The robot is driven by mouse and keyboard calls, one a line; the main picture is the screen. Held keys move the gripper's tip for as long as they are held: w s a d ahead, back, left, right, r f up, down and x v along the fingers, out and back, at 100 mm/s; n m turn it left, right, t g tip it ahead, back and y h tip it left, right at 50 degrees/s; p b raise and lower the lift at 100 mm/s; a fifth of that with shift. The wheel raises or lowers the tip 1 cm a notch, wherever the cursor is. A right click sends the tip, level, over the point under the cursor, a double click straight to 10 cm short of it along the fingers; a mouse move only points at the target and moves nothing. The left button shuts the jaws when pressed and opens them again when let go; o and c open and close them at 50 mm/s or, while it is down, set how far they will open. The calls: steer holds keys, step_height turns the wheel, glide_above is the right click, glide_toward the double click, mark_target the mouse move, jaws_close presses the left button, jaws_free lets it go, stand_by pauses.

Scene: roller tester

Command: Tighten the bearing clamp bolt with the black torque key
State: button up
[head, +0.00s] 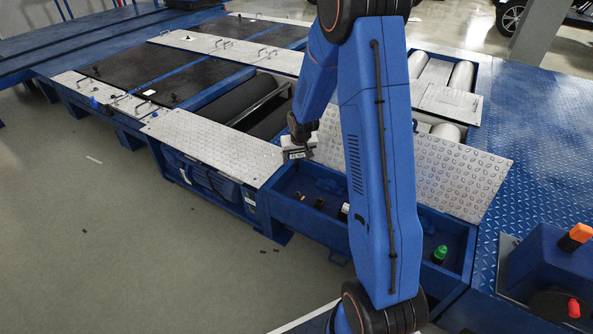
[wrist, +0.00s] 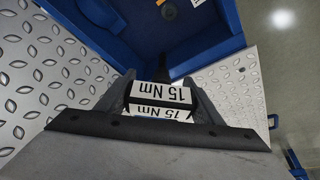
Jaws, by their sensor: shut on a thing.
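The key (wrist: 162,94) sits between the two fingers (wrist: 160,84), with a dark part reaching out beyond the label. In the head view the key (head: 297,155) is held above the left end of an open blue trough (head: 290,212). The key's tip is hard to make out.
Small dark pieces (head: 319,202) and a green-topped item (head: 439,254) stand in the trough. Patterned metal plates (head: 215,145) lie to the left and a raised one (head: 450,170) behind. My arm hides the trough's middle. A control box (head: 545,262) stands at right.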

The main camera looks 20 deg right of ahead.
steer(key=s+f, duration=0.1)
steer(key=f, duration=0.1)
steer(key=s+a+f, duration=0.1)
steer(key=s, duration=0.1)
steer(key=shift+f, duration=0.4)
steer(key=shift+s+f, duration=0.1)
steer(key=shift+f, duration=2.75)
steer(key=shift+f, duration=1.15)
steer(key=shift+d+m+h, duration=0.15)
steer(key=shift+m+h, duration=0.55)
steer(key=shift+m, duration=1.1)
steer(key=shift+m+g, duration=0.3)
steer(key=shift+m, duration=0.2)
